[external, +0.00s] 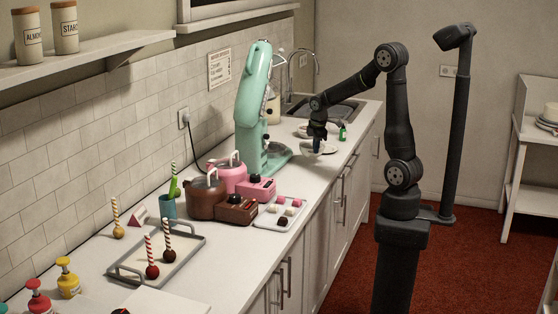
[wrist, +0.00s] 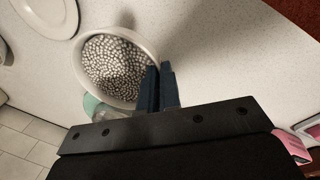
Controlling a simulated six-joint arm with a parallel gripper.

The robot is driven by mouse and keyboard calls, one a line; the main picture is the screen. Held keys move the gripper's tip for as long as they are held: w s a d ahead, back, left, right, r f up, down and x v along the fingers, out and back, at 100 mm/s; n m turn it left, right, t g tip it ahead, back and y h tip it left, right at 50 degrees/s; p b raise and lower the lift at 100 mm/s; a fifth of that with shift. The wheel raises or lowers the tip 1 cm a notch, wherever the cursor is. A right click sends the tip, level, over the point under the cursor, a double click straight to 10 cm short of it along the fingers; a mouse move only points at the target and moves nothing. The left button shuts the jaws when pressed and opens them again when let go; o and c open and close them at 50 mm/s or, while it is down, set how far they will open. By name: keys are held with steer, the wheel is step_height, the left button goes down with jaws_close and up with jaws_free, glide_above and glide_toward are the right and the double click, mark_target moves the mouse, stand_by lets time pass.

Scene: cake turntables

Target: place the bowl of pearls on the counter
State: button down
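The bowl of pearls (wrist: 115,68) is a white round bowl filled with small silvery pearls, left of my fingertips in the wrist view. The bowl looks slightly tilted and just above the white counter (wrist: 225,65). The exact gap beneath it is hard to tell.
A white plate (wrist: 50,8) lies beyond the bowl. A small green bottle (external: 342,133) stands behind my gripper. The mint stand mixer (external: 252,105) is to the left, with pots and a sweets tray (external: 294,211) nearer. Bare counter shows right of the bowl in the wrist view.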

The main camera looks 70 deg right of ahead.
steer(key=shift+f, duration=1.45)
steer(key=shift+f, duration=0.15)
steer(key=c, duration=1.6)
jaws_free()
steer(key=shift+c, duration=0.2)
step_height(320, 180, up, 12)
steer(key=s+a, duration=0.1)
steer(key=shift+s+a, duration=0.2)
steer(key=shift+a, duration=0.1)
